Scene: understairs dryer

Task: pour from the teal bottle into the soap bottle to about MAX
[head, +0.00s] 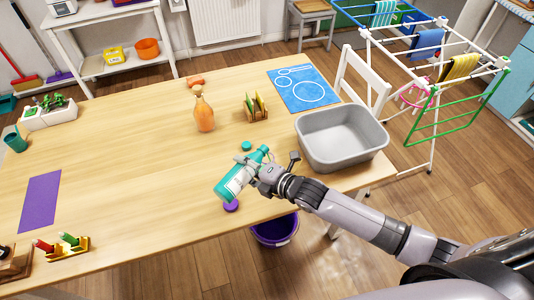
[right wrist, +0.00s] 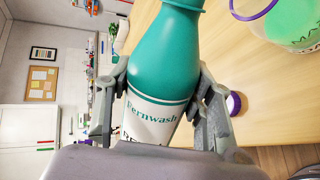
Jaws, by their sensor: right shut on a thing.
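The teal bottle (head: 232,184), labelled Fernwash, is held tilted in my right gripper (head: 262,176), above the table near its front edge. Its neck points to the upper right in the head view. In the right wrist view the fingers press on both sides of the teal bottle (right wrist: 166,55); its mouth is cut off. An orange bottle (head: 204,112) stands upright further back. My left gripper is out of view.
A teal cap (head: 246,146) and a purple cap (head: 231,206) lie near the held bottle. A grey basin (head: 342,137) stands at the right, a small wooden rack (head: 256,108) behind. A purple bucket (head: 275,232) is below the front edge.

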